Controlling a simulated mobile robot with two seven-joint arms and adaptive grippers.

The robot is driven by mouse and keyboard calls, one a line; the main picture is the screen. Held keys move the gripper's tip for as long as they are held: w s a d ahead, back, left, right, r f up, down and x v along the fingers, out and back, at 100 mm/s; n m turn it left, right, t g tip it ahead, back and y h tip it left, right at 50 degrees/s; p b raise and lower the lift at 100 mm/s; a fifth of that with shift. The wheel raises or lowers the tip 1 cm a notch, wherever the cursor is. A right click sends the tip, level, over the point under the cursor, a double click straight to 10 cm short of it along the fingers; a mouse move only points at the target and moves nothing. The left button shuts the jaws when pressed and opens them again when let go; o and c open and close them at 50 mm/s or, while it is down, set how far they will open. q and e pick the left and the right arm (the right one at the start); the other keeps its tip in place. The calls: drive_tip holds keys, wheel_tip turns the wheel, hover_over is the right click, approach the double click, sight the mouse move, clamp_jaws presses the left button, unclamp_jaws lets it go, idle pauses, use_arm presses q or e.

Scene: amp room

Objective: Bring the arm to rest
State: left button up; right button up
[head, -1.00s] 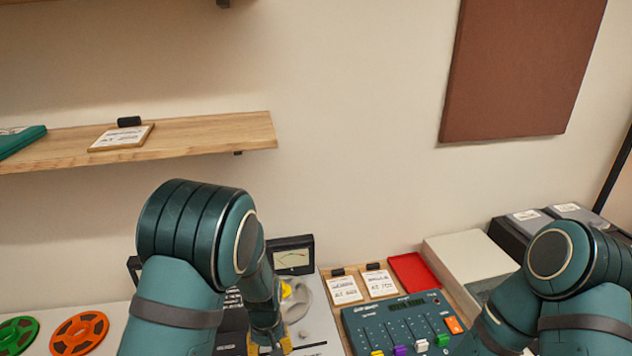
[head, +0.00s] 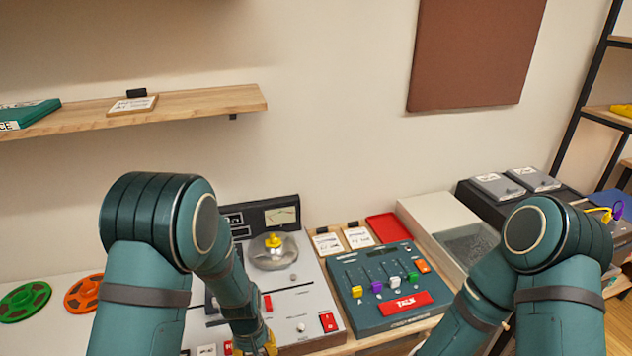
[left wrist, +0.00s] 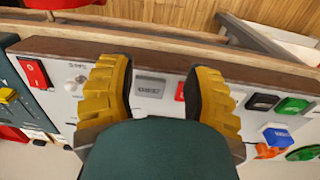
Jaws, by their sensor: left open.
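My left arm (head: 150,225) comes in from the left and bends down over the front of the grey tape machine (head: 305,290). Its gripper (left wrist: 165,85) shows in the left wrist view with two yellow, dark-padded fingers spread apart and nothing between them. The machine's front panel, with a small grey display (left wrist: 150,88), lies beyond the fingers; I cannot tell whether they touch it. In the head view only a bit of yellow finger shows at the bottom edge. My right arm (head: 555,235) is bent at the right; its gripper is out of the picture.
A teal console (head: 385,290) with coloured sliders and a red TALK button stands right of the machine. Green (head: 25,300) and orange (head: 84,292) reels lie at the left. A wooden shelf (head: 200,103) is on the wall. A black-framed rack (head: 585,95) stands far right.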

use_arm(q)
drive_tip(key=s+d+f+m+t+h+b, duration=0.1)
drive_tip(key=s+d+f+t+h+b, duration=0.1)
drive_tip(key=s+f, duration=0.5)
drive_tip(key=s+d+h, duration=0.1)
drive_tip(key=s+d, duration=0.1)
drive_tip(key=s, duration=0.2)
drive_tip(key=shift+f+h+b, duration=0.3)
drive_tip(key=shift+b, duration=0.1)
use_arm(e)
wheel_tip(320, 180, down, 3)
drive_tip(key=shift+a+f, duration=0.1)
drive_tip(key=shift+f, duration=0.1)
